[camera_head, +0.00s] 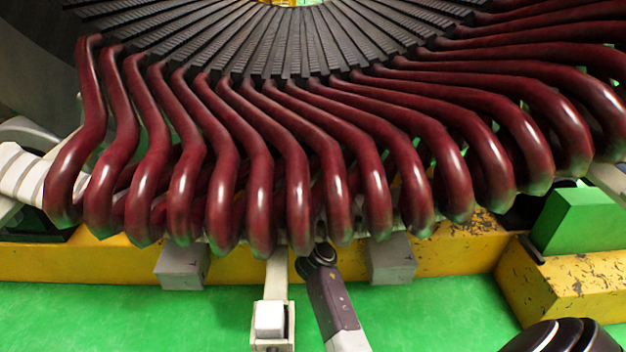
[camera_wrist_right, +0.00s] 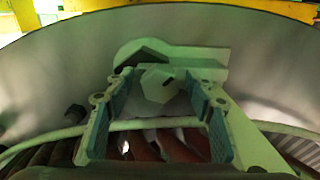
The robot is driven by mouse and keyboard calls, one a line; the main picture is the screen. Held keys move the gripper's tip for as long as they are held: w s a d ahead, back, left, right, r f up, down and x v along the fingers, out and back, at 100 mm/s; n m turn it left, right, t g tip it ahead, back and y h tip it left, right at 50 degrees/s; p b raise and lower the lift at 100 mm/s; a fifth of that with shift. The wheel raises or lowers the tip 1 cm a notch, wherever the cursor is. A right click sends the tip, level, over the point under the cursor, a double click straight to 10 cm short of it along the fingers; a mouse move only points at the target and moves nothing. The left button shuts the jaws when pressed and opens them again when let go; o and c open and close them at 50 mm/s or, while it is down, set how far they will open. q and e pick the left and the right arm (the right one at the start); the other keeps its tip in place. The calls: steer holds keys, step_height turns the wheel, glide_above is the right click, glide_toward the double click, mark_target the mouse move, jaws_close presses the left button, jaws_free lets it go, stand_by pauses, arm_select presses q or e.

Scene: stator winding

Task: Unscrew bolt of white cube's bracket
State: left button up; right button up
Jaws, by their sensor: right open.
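A white cube (camera_head: 269,317) sits in a pale holder at the end of a pale bracket (camera_head: 277,272), below the dark red windings in the head view. In the right wrist view, a pale hexagonal bolt head (camera_wrist_right: 158,84) shows against a pale bracket plate (camera_wrist_right: 190,56). My right gripper (camera_wrist_right: 161,88) is open, with its two blue-padded fingers on either side of the bolt head. I cannot tell whether they touch it. Neither my right gripper's fingers nor this bolt can be made out in the head view. My left gripper is not in view.
Dark red stator coils (camera_head: 260,170) fill the middle of the head view. A yellow beam (camera_head: 90,262) with grey blocks (camera_head: 183,267) runs below them. A green block (camera_head: 578,220) stands at right. The green floor (camera_head: 80,320) is clear at lower left.

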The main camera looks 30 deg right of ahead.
steer(key=shift+w+d, duration=0.1)
steer(key=shift+w, duration=0.1)
steer(key=c, duration=1.2)
